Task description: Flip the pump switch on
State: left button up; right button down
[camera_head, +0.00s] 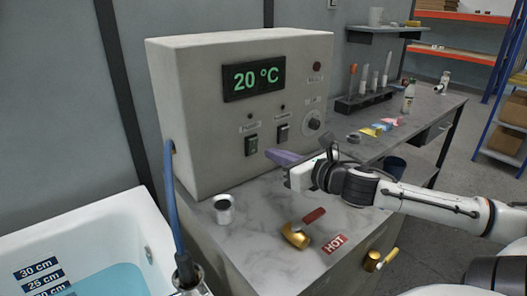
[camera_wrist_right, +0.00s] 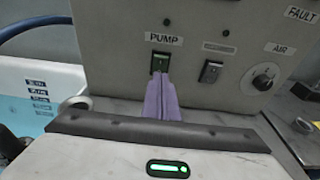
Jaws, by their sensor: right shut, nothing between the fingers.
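The pump switch (camera_head: 251,145) is a dark rocker with a green mark on the front of the grey control box (camera_head: 180,110). In the right wrist view the switch (camera_wrist_right: 160,61) sits below the PUMP label. My right gripper (camera_head: 271,153) has purple fingers, shut and empty, pointing at the box from the right. In the right wrist view its fingertips (camera_wrist_right: 160,76) overlap the switch's lower edge; in the head view they appear a little right of and below it. I cannot tell whether they touch. The switch's on/off position is unclear. My left gripper does not show.
A second switch (camera_head: 282,132) and the AIR knob (camera_head: 313,121) are right of the pump switch. A blue hose (camera_head: 171,200) runs down at the left by the bathtub (camera_head: 120,215).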

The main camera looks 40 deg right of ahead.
aim_at(255, 142)
jog(key=shift+w+d+r+b, duration=0.15)
jog(key=shift+w+b, duration=0.35)
jog(key=shift+w, duration=0.8)
jog(key=shift+w+d+b, duration=0.15)
jog(key=shift+w+b, duration=0.3)
jog(key=shift+w, duration=0.8)
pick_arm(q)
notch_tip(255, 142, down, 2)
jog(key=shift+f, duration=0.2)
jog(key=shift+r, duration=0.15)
pick_arm(e)
jog(key=shift+w+r, duration=0.1)
